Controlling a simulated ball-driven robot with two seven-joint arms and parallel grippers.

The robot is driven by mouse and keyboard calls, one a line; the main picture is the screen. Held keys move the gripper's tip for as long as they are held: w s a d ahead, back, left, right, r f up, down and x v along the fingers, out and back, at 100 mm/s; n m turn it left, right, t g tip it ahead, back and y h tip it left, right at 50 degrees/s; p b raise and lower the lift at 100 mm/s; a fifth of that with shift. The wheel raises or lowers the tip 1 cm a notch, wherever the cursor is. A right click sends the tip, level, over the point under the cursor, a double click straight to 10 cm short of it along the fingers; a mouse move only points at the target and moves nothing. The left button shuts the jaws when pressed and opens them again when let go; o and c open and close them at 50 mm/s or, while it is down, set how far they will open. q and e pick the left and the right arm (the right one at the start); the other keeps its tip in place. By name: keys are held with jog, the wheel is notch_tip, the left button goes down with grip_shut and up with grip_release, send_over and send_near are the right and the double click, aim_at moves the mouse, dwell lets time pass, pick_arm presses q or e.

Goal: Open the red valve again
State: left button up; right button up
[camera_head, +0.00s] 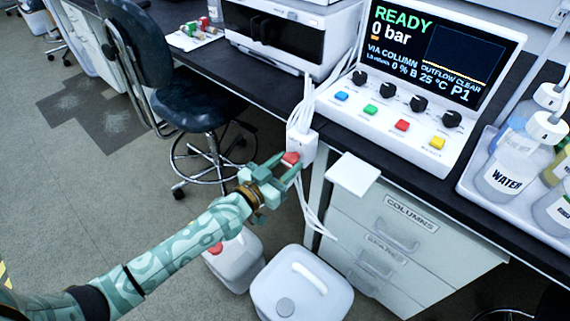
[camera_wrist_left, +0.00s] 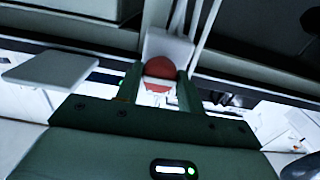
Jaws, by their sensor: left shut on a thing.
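The red valve (camera_head: 291,158) is a small red knob on a white block (camera_head: 303,144) at the bench's front edge, with white tubes running above and below it. My left gripper (camera_head: 287,173) reaches it from the left and is shut on the red knob. In the left wrist view the red knob (camera_wrist_left: 160,68) sits between the two green fingers (camera_wrist_left: 160,84), with the white block behind it. The fingers hide the knob's sides, and I cannot tell how far it is turned. My right gripper is not in view.
A control unit (camera_head: 400,140) on the bench reads READY, 0 bar, OUTFLOW CLEAR. A white shelf plate (camera_head: 353,174) juts out right of the valve. White jugs (camera_head: 302,288) stand on the floor below. A tray of bottles (camera_head: 480,187) is at right; a chair (camera_head: 190,103) stands at left.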

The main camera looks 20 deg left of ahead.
pick_arm(q)
jog(key=shift+n, duration=0.7)
jog(key=shift+n+p, duration=0.4)
jog(key=shift+n, duration=1.3)
jog(key=shift+n+p, duration=0.35)
jog(key=shift+n, duration=0.55)
jog(key=n, duration=0.5)
jog(key=shift+n, duration=0.3)
jog(key=n, duration=0.5)
jog(key=shift+f+n, duration=0.1)
jog(key=shift+n, duration=0.3)
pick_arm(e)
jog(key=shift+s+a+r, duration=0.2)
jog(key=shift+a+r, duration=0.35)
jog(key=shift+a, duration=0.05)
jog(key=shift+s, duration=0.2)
